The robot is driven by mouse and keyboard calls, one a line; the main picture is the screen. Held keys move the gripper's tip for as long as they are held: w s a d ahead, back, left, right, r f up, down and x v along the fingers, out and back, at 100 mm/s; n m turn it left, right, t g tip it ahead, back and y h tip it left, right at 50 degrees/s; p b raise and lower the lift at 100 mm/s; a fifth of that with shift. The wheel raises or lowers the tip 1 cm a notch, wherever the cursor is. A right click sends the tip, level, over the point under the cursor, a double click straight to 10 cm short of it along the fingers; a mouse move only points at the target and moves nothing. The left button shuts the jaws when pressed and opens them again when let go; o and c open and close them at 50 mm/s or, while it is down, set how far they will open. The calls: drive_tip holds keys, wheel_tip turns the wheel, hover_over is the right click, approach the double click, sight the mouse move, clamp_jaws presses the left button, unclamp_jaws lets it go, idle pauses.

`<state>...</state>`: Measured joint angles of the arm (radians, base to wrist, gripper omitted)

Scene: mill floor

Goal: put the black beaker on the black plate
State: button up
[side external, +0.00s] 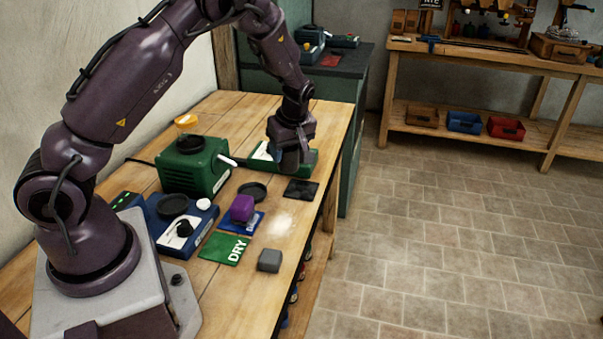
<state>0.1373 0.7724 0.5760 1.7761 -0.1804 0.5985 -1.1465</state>
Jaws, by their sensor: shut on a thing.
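My gripper (291,158) is low over the back right of the wooden bench, by the green-edged device, with its fingers pointing down. It is shut on a dark thing, mostly hidden by the fingers; this seems to be the black beaker, as no other one shows. A round, shallow black dish (252,190), which looks like the black plate, lies on the bench in front and to the left of my gripper. A flat black square (301,190) lies just below my gripper in the picture, near the right edge. I cannot tell the held thing's exact height above the bench.
A purple block (242,208) sits on a blue square. A green DRY square (225,249), a grey block (269,260) and a blue device (180,226) lie nearer. The bench's right edge is close.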

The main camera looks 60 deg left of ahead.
drive_tip(key=w+f, duration=0.1)
drive_tip(key=f, duration=0.1)
drive_tip(key=w+a+f, duration=0.1)
drive_tip(key=w+f, duration=0.1)
drive_tip(key=w+a+f, duration=0.1)
drive_tip(key=f, duration=0.1)
drive_tip(key=shift+w, duration=0.3)
drive_tip(key=shift+f, duration=1.5)
drive_tip(key=shift+f, duration=0.2)
drive_tip(key=o, duration=1)
